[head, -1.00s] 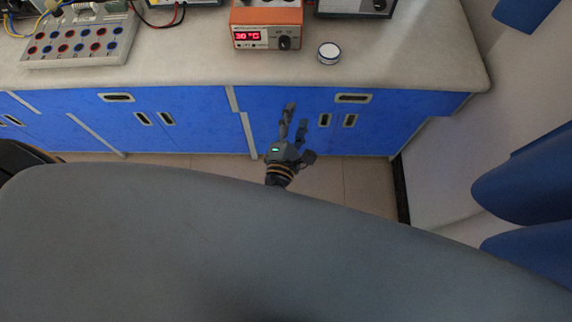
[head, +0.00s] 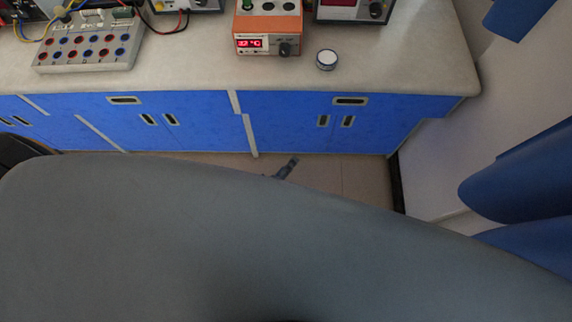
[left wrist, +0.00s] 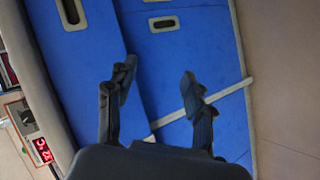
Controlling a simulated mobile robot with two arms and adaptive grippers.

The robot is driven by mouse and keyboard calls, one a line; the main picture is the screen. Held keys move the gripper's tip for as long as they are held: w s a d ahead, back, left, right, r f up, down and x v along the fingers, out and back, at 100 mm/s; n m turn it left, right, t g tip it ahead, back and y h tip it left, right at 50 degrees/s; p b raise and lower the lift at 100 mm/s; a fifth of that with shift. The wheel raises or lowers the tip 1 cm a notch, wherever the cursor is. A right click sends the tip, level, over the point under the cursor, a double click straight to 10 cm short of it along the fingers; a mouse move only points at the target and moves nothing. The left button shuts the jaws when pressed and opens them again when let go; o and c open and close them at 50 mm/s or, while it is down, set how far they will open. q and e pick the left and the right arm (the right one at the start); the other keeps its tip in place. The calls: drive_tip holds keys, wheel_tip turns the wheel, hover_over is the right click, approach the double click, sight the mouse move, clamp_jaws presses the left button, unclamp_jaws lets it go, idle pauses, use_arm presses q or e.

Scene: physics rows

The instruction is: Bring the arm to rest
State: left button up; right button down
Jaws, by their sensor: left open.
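My left gripper (left wrist: 158,95) is open in the left wrist view, its two dark fingers apart with nothing between them. Beyond the fingers are the blue cabinet fronts. In the head view only a dark fingertip of the left gripper (head: 288,167) shows, over the floor below the cabinets. The rest of it is hidden behind my own large grey body part. My right gripper is not in view.
A counter (head: 190,72) runs above blue cabinets (head: 190,125). On it stand an orange heater unit with a red display (head: 267,32), a small round white-and-blue container (head: 326,60) and a socket board (head: 88,45). Blue curved shapes (head: 520,185) are at the right.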

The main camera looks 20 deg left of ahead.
use_arm(q)
drive_tip(key=shift+s+f, duration=0.1)
drive_tip(key=shift+f, duration=0.05)
idle(0.5)
drive_tip(key=s+a+f+m+g, duration=0.3)
drive_tip(key=s+f+m, duration=0.1)
drive_tip(key=s+f, duration=0.3)
drive_tip(key=s+a+f+m+g, duration=0.3)
drive_tip(key=s+f+m, duration=0.1)
drive_tip(key=s+f, duration=0.3)
drive_tip(key=s+a+f+m+g+y, duration=0.1)
drive_tip(key=s+a+f+m+g, duration=0.1)
drive_tip(key=s, duration=0.5)
drive_tip(key=s+a+f+m+g+y, duration=0.1)
drive_tip(key=s+a+f+m+g, duration=0.2)
drive_tip(key=s, duration=0.5)
drive_tip(key=a+f+m, duration=0.1)
drive_tip(key=a, duration=0.1)
drive_tip(key=shift+s+a+f+y, duration=0.2)
drive_tip(key=shift+a+f+y, duration=0.1)
drive_tip(key=shift+f+y, duration=0.1)
drive_tip(key=shift+o, duration=0.2)
